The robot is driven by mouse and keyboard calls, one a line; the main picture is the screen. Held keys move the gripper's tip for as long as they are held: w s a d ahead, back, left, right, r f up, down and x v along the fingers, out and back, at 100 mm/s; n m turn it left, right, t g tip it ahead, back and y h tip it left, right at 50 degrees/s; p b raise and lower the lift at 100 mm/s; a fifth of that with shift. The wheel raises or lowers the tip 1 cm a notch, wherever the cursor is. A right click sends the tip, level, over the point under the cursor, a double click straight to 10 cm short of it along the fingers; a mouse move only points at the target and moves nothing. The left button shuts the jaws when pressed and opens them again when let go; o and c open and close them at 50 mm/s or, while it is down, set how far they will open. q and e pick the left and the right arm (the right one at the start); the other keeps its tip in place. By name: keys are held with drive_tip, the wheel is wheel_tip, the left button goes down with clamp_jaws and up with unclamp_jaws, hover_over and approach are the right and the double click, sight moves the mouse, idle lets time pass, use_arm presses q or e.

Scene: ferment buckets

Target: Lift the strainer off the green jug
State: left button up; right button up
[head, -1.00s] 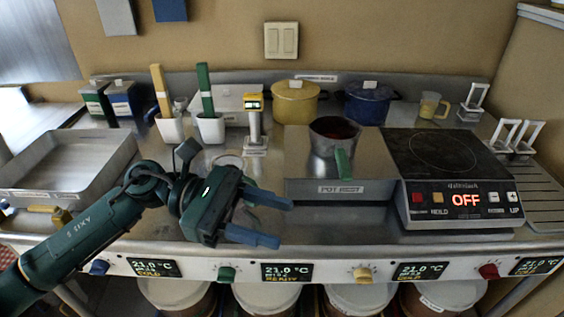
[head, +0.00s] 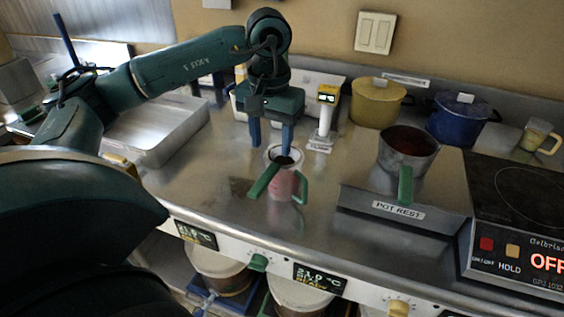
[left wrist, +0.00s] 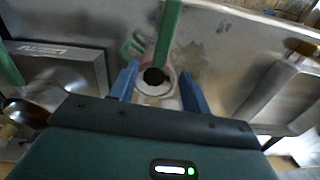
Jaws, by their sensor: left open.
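The green jug (head: 291,184), with a pinkish see-through body and a green handle, stands on the steel counter. The strainer (head: 264,181) sits on its mouth, its green handle sticking out toward the front left and its bowl dark inside. My left gripper (head: 271,146) is open and points down just behind and above the strainer. In the left wrist view, the strainer (left wrist: 167,38) appears between the spread blue fingers of the left gripper (left wrist: 158,77), its handle pointing away. Whether a finger touches it I cannot tell. My right gripper is not in view.
A pot (head: 408,152) with a green handle stands on the pot rest (head: 400,209) to the right. A yellow-topped instrument (head: 325,115) stands behind the jug. A steel tray (head: 160,135) lies to the left. Yellow (head: 378,100) and blue (head: 460,120) pots stand at the back.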

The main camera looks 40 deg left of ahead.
sight(271, 169)
use_arm(q)
wheel_tip(271, 169, down, 7)
drive_tip(key=shift+w+a+f+p, duration=0.1)
drive_tip(key=shift+a+f+p, duration=0.1)
drive_tip(key=shift+p, duration=0.55)
clamp_jaws()
